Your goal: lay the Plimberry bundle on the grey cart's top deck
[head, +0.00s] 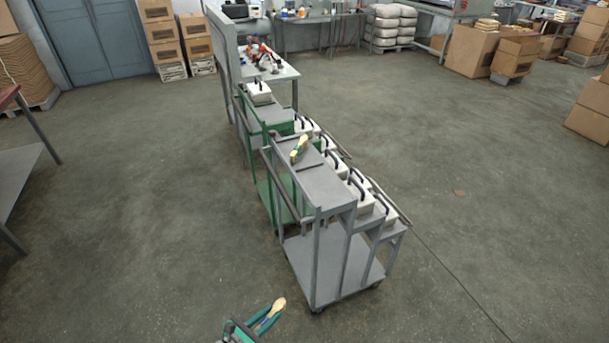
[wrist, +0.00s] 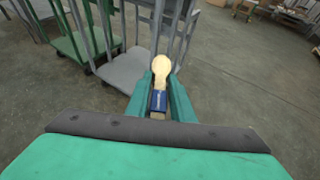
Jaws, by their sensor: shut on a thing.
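My gripper (head: 262,318) is shut on a wooden spoon bundle (head: 271,313) with a blue band, at the bottom of the head view. In the wrist view the bundle (wrist: 162,70) stands between the green fingers, its pale spoon end pointing away; the print on its blue band is too small to read, so I cannot confirm the name Plimberry. The grey cart (head: 324,185) stands ahead, with its top deck well away from my gripper. Another spoon bundle, with a green band (head: 299,149), lies on that deck at its far end. The deck's near part is bare.
A green cart (head: 272,125) stands just behind the grey one, with a white box (head: 259,93) on a grey top beyond. Several white boxes with black handles (head: 361,192) line the grey cart's right side. A table (head: 20,180) is at left. Floor right is open.

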